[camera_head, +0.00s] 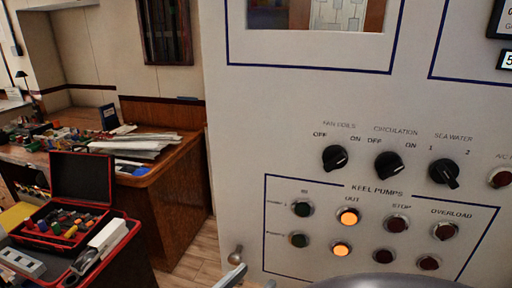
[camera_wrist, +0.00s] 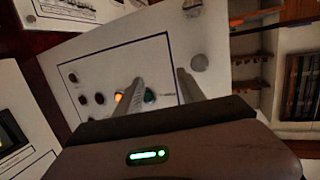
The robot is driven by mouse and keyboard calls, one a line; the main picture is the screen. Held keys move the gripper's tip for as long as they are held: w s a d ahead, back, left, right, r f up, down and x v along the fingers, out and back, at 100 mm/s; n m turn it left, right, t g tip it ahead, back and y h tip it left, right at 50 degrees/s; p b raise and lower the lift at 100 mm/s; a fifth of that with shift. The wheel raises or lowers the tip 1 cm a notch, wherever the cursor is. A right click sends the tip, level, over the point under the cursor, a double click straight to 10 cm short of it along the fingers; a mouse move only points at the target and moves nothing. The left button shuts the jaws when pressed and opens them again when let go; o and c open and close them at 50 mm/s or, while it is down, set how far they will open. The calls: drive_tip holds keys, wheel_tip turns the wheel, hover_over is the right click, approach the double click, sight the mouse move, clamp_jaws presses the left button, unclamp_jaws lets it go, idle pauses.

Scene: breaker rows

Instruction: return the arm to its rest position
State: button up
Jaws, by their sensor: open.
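My gripper (camera_wrist: 158,85) shows in the wrist view with its two fingers apart and nothing between them. Its fingers point towards the pale control panel (camera_wrist: 75,62), which looks tilted in that view. A green button and a lit orange lamp (camera_wrist: 118,97) show by the left finger; I cannot tell whether the finger touches the panel. The rest of my arm is mostly out of that view.
The panel carries three black rotary knobs (camera_head: 388,163) and a framed KEEL PUMPS group with two lit orange lamps (camera_head: 348,217). A round metal knob (camera_head: 237,254) sits at its lower left. A wooden desk (camera_head: 165,185) with papers and an open red toolbox (camera_head: 70,222) stand at left.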

drive_tip(key=s+d+f+g, duration=0.1)
drive_tip(key=s+d+g, duration=0.1)
drive_tip(key=d+g, duration=0.3)
drive_tip(key=s+d+f+g, duration=0.2)
drive_tip(key=d+g, duration=0.1)
drive_tip(key=d, duration=0.4)
drive_tip(key=s+d+f+g+y, duration=0.3)
drive_tip(key=s+g+y, duration=0.1)
drive_tip(key=s+y, duration=0.15)
drive_tip(key=w+a+r+n+t+y, duration=0.1)
drive_tip(key=a+r+n+t+y, duration=0.1)
drive_tip(key=a+r+t+y, duration=0.2)
wheel_tip(320, 180, up, 2)
drive_tip(key=shift+w+r+t+y, duration=0.1)
drive_tip(key=shift+w+t+y, duration=0.25)
drive_tip(key=shift+y, duration=0.3)
drive_tip(key=shift+s+a, duration=0.1)
